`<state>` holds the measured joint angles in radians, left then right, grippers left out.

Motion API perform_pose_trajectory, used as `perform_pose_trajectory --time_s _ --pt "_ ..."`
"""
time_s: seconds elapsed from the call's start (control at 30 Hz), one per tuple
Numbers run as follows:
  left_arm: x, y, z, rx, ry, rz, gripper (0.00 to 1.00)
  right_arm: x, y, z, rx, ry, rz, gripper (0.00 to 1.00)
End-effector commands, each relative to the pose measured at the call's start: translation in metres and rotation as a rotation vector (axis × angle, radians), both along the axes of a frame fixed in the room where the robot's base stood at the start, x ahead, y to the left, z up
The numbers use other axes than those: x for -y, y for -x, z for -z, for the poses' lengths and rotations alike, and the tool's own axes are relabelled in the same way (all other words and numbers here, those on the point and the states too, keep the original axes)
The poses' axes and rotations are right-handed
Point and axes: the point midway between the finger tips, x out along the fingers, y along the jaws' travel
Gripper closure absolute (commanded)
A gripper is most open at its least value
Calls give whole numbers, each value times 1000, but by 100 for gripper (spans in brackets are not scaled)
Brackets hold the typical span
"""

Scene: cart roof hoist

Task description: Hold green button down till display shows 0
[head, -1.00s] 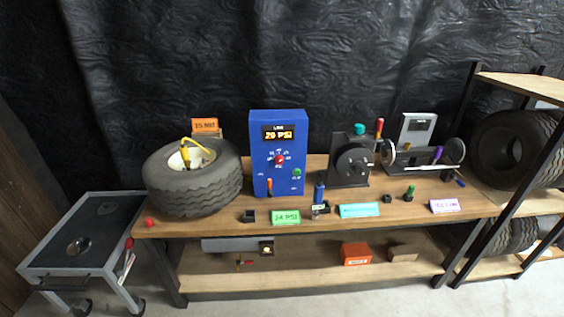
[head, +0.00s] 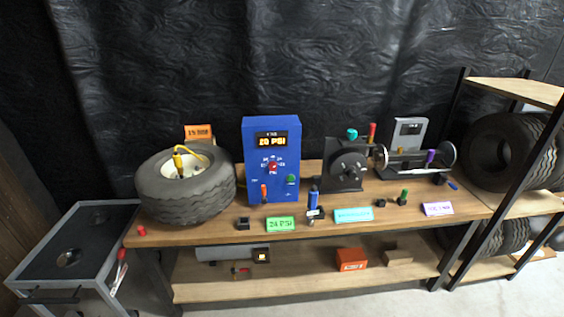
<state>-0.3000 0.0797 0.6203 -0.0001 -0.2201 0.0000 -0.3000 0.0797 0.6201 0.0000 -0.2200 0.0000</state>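A blue box (head: 259,154) stands upright on the wooden workbench, just right of a tire. Its display (head: 272,141) is lit and appears to read 20 PSI. A green button (head: 291,180) is on the lower right of its front face. A red knob (head: 272,166) sits above and left of the button, and an orange lever (head: 264,193) is at the lower left. Nothing touches the green button. Neither of my grippers is in view.
The tire (head: 185,196) with a yellow hose lies on the workbench (head: 215,231). A green 24 PSI card (head: 280,224) and small parts lie in front of the box. A black machine (head: 345,165) stands to its right. A grey cart (head: 75,241) stands at the left.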

Motion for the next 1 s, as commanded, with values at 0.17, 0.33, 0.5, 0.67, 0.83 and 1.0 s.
perform_pose_trajectory --time_s 0.17,0.33,0.5,0.67,0.83,1.0 --pt "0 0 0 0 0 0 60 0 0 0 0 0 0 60" --pt "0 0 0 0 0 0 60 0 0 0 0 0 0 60" --pt "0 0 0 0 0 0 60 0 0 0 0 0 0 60" --pt "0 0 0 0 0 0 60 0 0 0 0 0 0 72" --pt "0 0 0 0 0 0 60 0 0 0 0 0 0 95" --pt "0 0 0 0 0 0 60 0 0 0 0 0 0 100"
